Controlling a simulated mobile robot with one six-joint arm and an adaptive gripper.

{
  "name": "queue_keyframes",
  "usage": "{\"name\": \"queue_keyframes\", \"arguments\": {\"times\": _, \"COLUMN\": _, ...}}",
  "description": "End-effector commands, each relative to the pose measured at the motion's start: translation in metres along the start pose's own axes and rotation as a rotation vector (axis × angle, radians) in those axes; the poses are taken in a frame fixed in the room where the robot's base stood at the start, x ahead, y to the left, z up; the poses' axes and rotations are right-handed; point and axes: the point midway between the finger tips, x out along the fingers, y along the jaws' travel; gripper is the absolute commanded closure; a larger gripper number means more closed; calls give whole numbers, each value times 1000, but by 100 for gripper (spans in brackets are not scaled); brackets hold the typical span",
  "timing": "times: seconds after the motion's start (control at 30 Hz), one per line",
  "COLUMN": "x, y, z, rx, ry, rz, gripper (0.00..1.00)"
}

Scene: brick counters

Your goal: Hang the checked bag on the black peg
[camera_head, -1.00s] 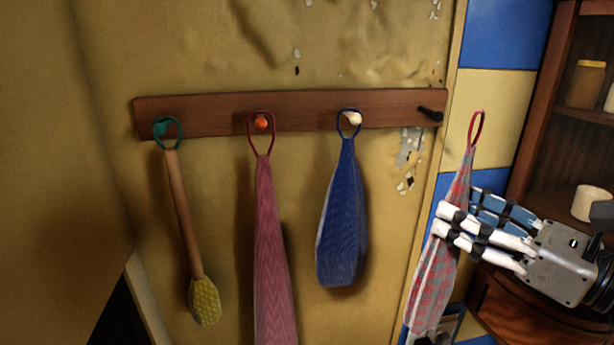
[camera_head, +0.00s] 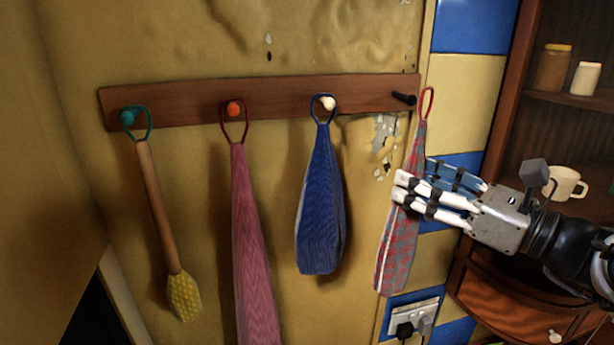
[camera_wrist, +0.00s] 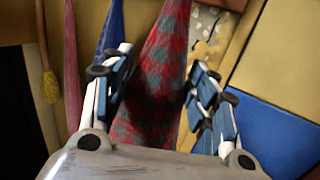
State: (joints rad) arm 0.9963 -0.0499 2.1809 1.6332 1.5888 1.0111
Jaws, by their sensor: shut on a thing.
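The red and grey checked bag (camera_head: 402,240) hangs from my gripper (camera_head: 425,188) at the right end of the peg rail, with its red loop (camera_head: 427,103) standing upright above it. My gripper is shut on the bag's upper part. The black peg (camera_head: 404,97) is at the rail's right end, and the loop appears just right of its tip; I cannot tell the gap in depth. In the wrist view the checked bag (camera_wrist: 160,75) fills the space between my fingers (camera_wrist: 160,98). The loop and the black peg are not seen there.
The wooden rail (camera_head: 180,100) also holds a yellow brush (camera_head: 160,215) on the teal peg, a pink bag (camera_head: 253,250) on the orange peg and a blue bag (camera_head: 322,215) on the white peg. A shelf with jars and a mug (camera_head: 565,183) stands right. A socket (camera_head: 412,318) is below.

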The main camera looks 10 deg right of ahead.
Motion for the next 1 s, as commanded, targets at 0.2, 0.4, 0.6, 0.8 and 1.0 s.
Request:
{"name": "queue_keyframes", "arguments": {"times": 0.2, "x": 12, "y": -7, "z": -2, "rx": 0, "ry": -1, "rz": 1, "gripper": 72}}
{"name": "queue_keyframes", "arguments": {"times": 0.4, "x": 22, "y": -12, "z": -4, "rx": -1, "ry": 0, "rz": 2, "gripper": 72}}
{"name": "queue_keyframes", "arguments": {"times": 0.6, "x": 32, "y": -19, "z": -5, "rx": -1, "ry": -1, "rz": 1, "gripper": 72}}
{"name": "queue_keyframes", "arguments": {"times": 0.8, "x": 43, "y": -24, "z": -6, "rx": -1, "ry": -1, "rz": 2, "gripper": 72}}
{"name": "queue_keyframes", "arguments": {"times": 1.0, "x": 49, "y": -29, "z": -13, "rx": 1, "ry": -1, "rz": 0, "gripper": 72}}
